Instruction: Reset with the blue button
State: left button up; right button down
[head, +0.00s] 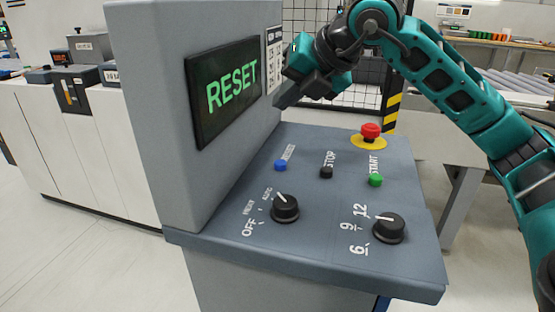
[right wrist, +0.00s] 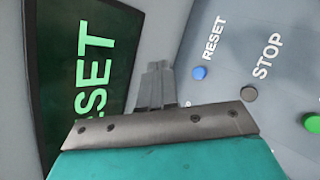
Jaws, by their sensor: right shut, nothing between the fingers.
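The blue button (head: 281,165) sits on the sloped grey control panel (head: 335,255), below the label RESET. It also shows in the right wrist view (right wrist: 199,73), to the right of the fingertips. The screen (head: 225,88) on the upright housing reads RESET in green. My right gripper (head: 280,101) is shut and empty, in front of the housing beside the screen. It is above the panel and apart from the blue button. In the right wrist view its closed fingers (right wrist: 156,84) point up the picture. My left gripper is not in view.
The panel also holds a black STOP button (head: 326,172), a green START button (head: 376,180), a red emergency button (head: 370,131) and two black knobs, the left one (head: 285,208) and the right one (head: 389,228). The upright housing (head: 165,130) stands close to the gripper.

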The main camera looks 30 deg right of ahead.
jog(key=b, duration=0.7)
send_over(285, 164)
notch_tip(285, 164, down, 8)
jog(key=shift+r, duration=0.1)
jog(key=shift+f+b, duration=0.3)
jog(key=shift+f, duration=0.25)
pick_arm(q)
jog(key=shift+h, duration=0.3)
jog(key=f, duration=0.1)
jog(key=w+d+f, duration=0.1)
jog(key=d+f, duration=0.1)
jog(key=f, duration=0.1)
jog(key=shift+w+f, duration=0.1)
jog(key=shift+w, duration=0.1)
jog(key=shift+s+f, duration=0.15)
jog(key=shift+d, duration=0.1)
